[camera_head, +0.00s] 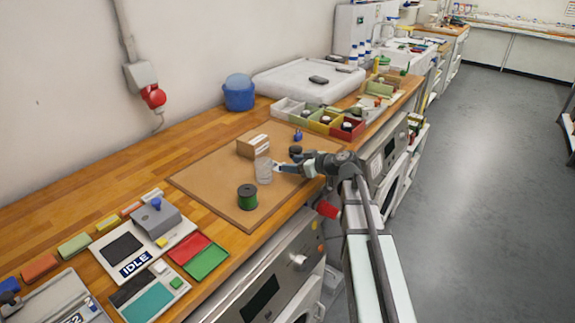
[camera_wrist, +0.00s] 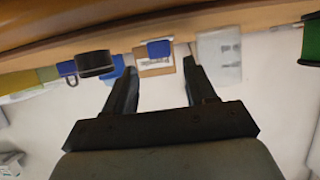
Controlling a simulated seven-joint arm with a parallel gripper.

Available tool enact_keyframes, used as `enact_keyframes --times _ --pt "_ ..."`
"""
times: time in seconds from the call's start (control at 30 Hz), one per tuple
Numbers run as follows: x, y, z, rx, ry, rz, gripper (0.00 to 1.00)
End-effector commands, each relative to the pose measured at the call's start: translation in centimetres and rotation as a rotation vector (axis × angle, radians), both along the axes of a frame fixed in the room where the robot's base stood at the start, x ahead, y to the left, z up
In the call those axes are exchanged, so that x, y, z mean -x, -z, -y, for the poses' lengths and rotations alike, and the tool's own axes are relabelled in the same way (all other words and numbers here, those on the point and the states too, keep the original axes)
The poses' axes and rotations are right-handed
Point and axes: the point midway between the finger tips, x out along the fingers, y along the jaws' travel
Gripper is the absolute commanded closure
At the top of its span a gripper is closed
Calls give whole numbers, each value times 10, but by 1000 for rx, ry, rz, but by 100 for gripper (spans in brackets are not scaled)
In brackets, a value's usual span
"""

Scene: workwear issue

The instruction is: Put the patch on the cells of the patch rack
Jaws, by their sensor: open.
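My gripper (camera_head: 281,168) reaches over the right edge of the brown mat, beside a clear glass (camera_head: 263,170). In the wrist view my gripper (camera_wrist: 162,70) is open, with nothing between its fingers. A small blue block-like piece (camera_wrist: 158,48), possibly the patch, shows beyond the fingertips, in front of a cardboard box (camera_wrist: 154,68). A row of coloured compartments (camera_head: 318,127) at the back right holds dark round items. I cannot tell for sure which thing is the patch rack.
A dark round item (camera_wrist: 95,62) shows left of the fingers in the wrist view. A blue container (camera_head: 239,93) stands by the wall. The bench left of the mat holds panels and coloured blocks.

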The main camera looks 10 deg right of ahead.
Motion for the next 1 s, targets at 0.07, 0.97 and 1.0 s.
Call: enact_keyframes --times 0.07,0.97,1.0 --pt "13 -6 11 1 2 1 44" --pt "54 -32 55 0 -1 0 57" --pt "54 -32 55 0 -1 0 57"
